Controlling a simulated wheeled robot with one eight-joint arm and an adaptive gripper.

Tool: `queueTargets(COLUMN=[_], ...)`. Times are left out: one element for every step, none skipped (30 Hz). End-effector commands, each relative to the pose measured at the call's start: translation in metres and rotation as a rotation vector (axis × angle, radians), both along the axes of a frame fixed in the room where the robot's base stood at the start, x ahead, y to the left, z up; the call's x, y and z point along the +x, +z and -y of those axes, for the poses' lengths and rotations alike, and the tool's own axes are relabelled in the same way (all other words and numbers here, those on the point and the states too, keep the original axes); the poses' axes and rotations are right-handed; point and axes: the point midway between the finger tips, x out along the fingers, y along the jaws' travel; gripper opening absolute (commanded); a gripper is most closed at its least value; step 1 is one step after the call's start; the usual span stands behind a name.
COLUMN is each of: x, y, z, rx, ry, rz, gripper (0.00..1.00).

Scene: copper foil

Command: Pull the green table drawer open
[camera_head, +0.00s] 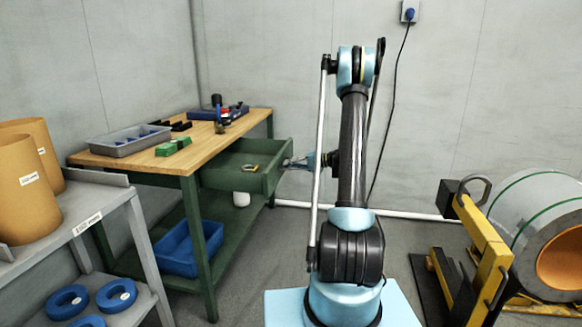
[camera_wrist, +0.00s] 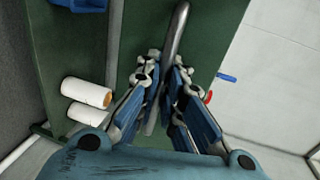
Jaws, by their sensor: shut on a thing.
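The green drawer (camera_head: 232,183) hangs under the wooden tabletop of the green table (camera_head: 200,225) in the head view. It stands pulled out, and its open inside shows. A yellow tape-like item (camera_head: 250,168) lies in it. My gripper (camera_head: 291,163) is at the drawer's front on the right side. My gripper's fingers (camera_wrist: 164,82) are shut on the handle. The fingers partly hide its lower end.
A grey tray (camera_head: 130,140), green blocks and tools lie on the tabletop. A blue bin (camera_head: 188,248) and a white roll (camera_head: 241,199) sit on the lower shelf. A grey shelf unit stands at left; a yellow-framed stand (camera_head: 485,245) with a coil stands at right.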

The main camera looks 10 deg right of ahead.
Motion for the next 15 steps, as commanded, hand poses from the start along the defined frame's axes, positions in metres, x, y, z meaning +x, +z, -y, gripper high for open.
queueTargets(x=[-0.0057,-0.0059,-0.0061,-0.0062,-0.0062,-0.0063,-0.0064,-0.0065,-0.0065,-0.0066,-0.0066,-0.0066,-0.0065,-0.0061,-0.0056], y=[-0.0022,-0.0022,-0.0023,-0.0023,-0.0024,-0.0024,-0.0024,-0.0025,-0.0025,-0.0026,-0.0026,-0.0026,-0.0025,-0.0023,-0.002], z=[-0.0034,-0.0037,-0.0041,-0.0043,-0.0045,-0.0048,-0.005,-0.0053,-0.0056,-0.0059,-0.0062,-0.0065,-0.0066,-0.0065,-0.0064], rx=[-0.004,-0.005,-0.005,-0.005,-0.005,-0.005,-0.005,-0.005,-0.005,-0.006,-0.006,-0.005,-0.005,-0.005,-0.004], ry=[0.012,0.013,0.013,0.014,0.014,0.014,0.015,0.015,0.015,0.016,0.016,0.016,0.016,0.015,0.015], rz=[-0.003,-0.003,-0.003,-0.004,-0.004,-0.004,-0.004,-0.004,-0.004,-0.004,-0.004,-0.003,-0.003,-0.003,-0.003], gripper=[0.0,0.0,0.0,0.0,0.0,0.0,0.0,0.0,0.0,0.0,0.1,0.19,0.26,0.29,0.29])
